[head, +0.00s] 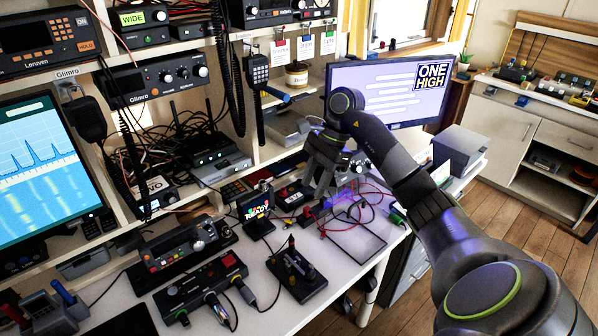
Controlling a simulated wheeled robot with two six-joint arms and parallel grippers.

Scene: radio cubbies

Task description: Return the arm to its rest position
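My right arm comes in from the lower right and reaches over the desk. Its gripper (322,178) points down above the back right part of the desk, in front of the monitor. Its two fingers look a little apart, but cables and small gear behind them make the gap hard to read. I see nothing clearly held between them. My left arm and gripper are not in view.
The white desk (345,268) carries a black key unit (297,273), a small display (256,211) and red cables (352,215). A monitor (392,92) and a grey box (459,150) stand near my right arm. Radio shelves fill the left. Wooden floor (497,232) is clear at right.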

